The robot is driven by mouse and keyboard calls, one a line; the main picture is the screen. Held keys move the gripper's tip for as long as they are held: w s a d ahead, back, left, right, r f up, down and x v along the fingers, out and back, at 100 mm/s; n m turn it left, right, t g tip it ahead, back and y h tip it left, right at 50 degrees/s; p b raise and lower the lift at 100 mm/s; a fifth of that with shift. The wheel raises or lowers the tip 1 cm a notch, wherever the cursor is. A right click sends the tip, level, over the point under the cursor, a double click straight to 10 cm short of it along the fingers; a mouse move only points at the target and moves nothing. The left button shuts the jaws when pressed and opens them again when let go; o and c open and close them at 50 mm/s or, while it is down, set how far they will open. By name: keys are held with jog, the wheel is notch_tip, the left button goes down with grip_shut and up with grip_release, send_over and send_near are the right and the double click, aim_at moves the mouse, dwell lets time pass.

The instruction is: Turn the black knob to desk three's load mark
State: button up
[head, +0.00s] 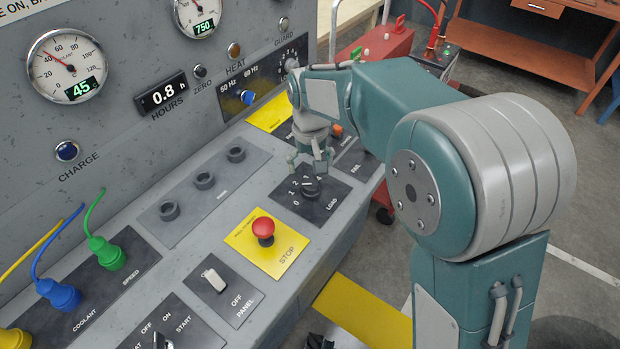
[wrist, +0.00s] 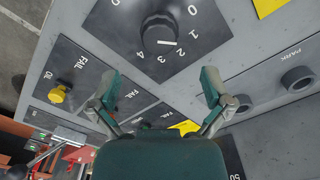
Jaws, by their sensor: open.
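The black knob (head: 311,187) sits on the dark LOAD plate (head: 329,204), which has a scale from 0 to 4. In the wrist view the knob (wrist: 160,30) shows at the top, with its white pointer line aimed right, roughly between 1 and 2. My gripper (head: 311,158) is above the knob, fingers pointing down. In the wrist view my gripper's fingers (wrist: 160,88) are spread wide and empty, and the knob lies beyond their tips, apart from them. I cannot read any label for desk three.
A red stop button (head: 263,229) on a yellow plate stands in front of the LOAD plate. A white panel switch (head: 214,279) and several colored plugs, such as the green plug (head: 106,252), are further left. The upright gauge panel (head: 130,130) rises behind.

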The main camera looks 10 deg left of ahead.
aim_at(312, 183)
notch_tip(312, 183, up, 5)
jog(key=shift+r, duration=0.1)
dwell(0.4)
jog(key=s+d+r+m+t, duration=0.1)
jog(key=s+d+r, duration=0.25)
jog(key=d, duration=0.45)
jog(key=s+d+r+m+t, duration=0.1)
jog(key=s+d+r+m, duration=0.2)
jog(key=d, duration=0.5)
jog(key=s+d+m+t, duration=0.1)
jog(key=s+d+t, duration=0.2)
jog(key=s+d, duration=0.8)
jog(key=s, duration=0.2)
jog(key=shift+s+d+f+m+t, duration=0.2)
jog(key=shift+s+f+m+t, duration=0.1)
jog(key=shift+f, duration=0.1)
